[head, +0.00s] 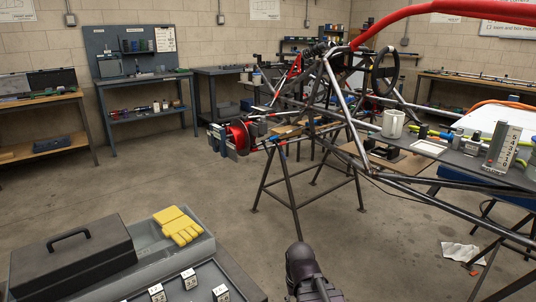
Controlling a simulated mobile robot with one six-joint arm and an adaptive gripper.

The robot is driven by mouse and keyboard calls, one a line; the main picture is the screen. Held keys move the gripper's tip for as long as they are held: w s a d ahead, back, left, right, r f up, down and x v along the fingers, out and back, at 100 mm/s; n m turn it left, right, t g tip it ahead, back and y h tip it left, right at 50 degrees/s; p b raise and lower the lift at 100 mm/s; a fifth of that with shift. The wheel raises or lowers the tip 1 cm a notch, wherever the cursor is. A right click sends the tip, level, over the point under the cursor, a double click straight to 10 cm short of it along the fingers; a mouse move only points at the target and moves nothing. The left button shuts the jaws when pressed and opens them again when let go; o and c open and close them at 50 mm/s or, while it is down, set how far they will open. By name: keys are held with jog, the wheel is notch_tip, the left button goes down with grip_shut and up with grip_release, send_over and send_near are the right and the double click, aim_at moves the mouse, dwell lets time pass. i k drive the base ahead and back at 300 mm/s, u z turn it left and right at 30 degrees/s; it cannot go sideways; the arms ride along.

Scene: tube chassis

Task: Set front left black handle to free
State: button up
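The tube chassis (327,85) stands on trestles (292,185) at the centre and right, with a black steering wheel (384,72). A red disc-like part (238,135) with grey blocks is at its left end. Dark parts cluster there and along the upper tubes. They are too small to tell which is the front left black handle or how it is set. A dark, rounded end of my arm (302,270) shows at the bottom centre, well apart from the chassis. I cannot make out fingers or anything held.
A grey bench with a toolbox (75,262), yellow gloves (178,226) and labelled blocks fills the lower left. A mug (393,123) and a numbered block (502,147) stand at right. Paper (461,253) lies on the floor. Bare floor (215,190) lies left of the trestles.

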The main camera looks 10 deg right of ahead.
aim_at(263, 142)
jog(key=k, duration=1.3)
jog(key=z, duration=0.3)
jog(key=i, duration=0.55)
jog(key=z, duration=0.4)
jog(key=i, duration=1.95)
jog(key=u, duration=0.55)
